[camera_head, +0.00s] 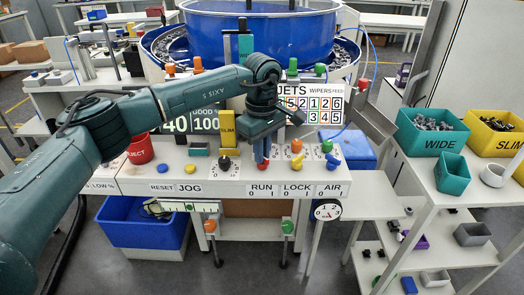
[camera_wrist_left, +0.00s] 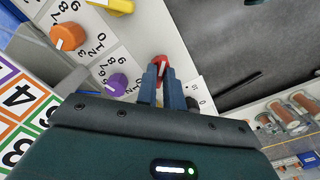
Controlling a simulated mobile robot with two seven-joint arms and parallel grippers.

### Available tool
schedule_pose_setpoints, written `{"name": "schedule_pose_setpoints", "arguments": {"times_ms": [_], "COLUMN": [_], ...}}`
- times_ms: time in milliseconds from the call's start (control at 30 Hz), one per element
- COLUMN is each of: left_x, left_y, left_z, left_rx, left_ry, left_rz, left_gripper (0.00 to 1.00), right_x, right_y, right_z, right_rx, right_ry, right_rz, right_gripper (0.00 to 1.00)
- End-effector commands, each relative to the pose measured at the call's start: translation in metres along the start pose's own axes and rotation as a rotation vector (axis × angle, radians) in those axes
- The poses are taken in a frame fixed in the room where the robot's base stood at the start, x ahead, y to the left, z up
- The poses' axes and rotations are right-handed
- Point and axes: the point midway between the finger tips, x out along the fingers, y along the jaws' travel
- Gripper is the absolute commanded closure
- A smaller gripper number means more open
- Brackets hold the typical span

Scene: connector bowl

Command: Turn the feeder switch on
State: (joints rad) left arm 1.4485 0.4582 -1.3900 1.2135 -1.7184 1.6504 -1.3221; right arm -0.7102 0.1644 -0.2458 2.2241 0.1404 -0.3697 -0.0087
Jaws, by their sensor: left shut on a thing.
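A white control panel (camera_head: 240,172) stands below the blue bowl. My left gripper (camera_head: 262,158) points down at its front row, above the RUN label (camera_head: 262,189). Its fingers are shut on a small red switch handle (camera_head: 262,166). The left wrist view also shows the red handle (camera_wrist_left: 161,67) between the two fingertips (camera_wrist_left: 158,80). The fingers hide the base of the switch, and I cannot tell its position. No label reading "feeder" is legible. A yellow switch (camera_head: 297,163) stands above LOCK, and a blue one (camera_head: 332,162) above AIR. My right gripper is not in view.
An orange knob (camera_head: 297,145) and a black dial (camera_head: 225,163) stand near the gripper. The blue feeder bowl (camera_head: 285,30) is behind the panel. A green bin (camera_head: 431,140) and a yellow bin (camera_head: 494,139) stand on the right-hand table. A gauge (camera_head: 327,209) hangs below.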

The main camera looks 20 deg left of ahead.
Motion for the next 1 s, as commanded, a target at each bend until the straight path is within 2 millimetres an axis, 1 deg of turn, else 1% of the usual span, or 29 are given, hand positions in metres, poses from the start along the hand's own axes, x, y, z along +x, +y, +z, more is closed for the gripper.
{"name": "schedule_pose_setpoints", "arguments": {"times_ms": [567, 600, 833, 1000], "left_x": [-0.0012, -0.0012, -0.0007, -0.0003], "left_y": [0.0005, 0.0005, 0.0003, 0.0002], "left_z": [0.0003, 0.0003, 0.0002, 0.0002], "left_rx": [0.033, 0.033, 0.031, 0.030], "left_ry": [-0.001, -0.001, -0.001, -0.001], "left_rz": [0.002, 0.003, 0.001, 0.001], "left_gripper": [1.00, 0.89, 0.70, 0.69], "right_x": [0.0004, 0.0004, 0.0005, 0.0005], "right_y": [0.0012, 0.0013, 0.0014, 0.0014], "right_z": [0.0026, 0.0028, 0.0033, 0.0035], "right_rx": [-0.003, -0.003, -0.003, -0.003], "right_ry": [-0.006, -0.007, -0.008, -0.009], "right_rz": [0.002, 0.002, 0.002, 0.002], "right_gripper": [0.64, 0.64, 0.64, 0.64]}}
